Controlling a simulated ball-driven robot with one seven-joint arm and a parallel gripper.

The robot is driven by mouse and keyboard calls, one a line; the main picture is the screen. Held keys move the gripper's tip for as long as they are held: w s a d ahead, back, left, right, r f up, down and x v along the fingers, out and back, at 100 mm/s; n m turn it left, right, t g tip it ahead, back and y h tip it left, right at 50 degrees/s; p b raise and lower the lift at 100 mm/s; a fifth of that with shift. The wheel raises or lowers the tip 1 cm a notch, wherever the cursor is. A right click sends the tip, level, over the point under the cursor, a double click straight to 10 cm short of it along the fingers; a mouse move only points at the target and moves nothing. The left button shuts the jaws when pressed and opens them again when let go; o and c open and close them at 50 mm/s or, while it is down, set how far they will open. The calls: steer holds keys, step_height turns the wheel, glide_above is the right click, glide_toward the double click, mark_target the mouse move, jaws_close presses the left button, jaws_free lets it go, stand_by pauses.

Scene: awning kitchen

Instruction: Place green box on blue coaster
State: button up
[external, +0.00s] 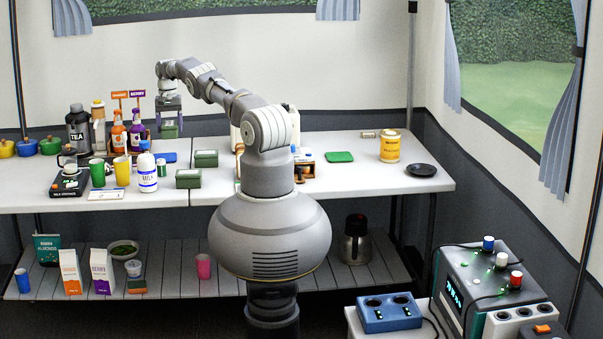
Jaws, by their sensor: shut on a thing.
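My gripper (169,118) points down over the left part of the white table. It is shut on a small dark green box (170,131), held above the table. The blue coaster (167,157) lies flat on the table, just below the held box in the picture. The exact height and alignment between them are hard to tell from this angle. Two more green boxes, one behind (206,158) and one in front (188,178), rest on the table right of the coaster.
Orange (118,135) and purple (137,132) syrup bottles stand close left of the held box. A white milk bottle (147,172) and a yellow cup (121,171) stand in front. A green coaster (339,156), yellow tin (390,147) and dark plate (421,170) lie to the right.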

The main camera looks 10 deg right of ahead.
mark_target(170, 123)
step_height(170, 123, down, 9)
steer(key=b, duration=0.3)
steer(key=shift+b, duration=0.3)
steer(key=shift+r, duration=0.1)
steer(key=o, duration=1.1)
step_height(170, 123, up, 12)
steer(key=p, duration=0.5)
steer(key=shift+p, duration=0.4)
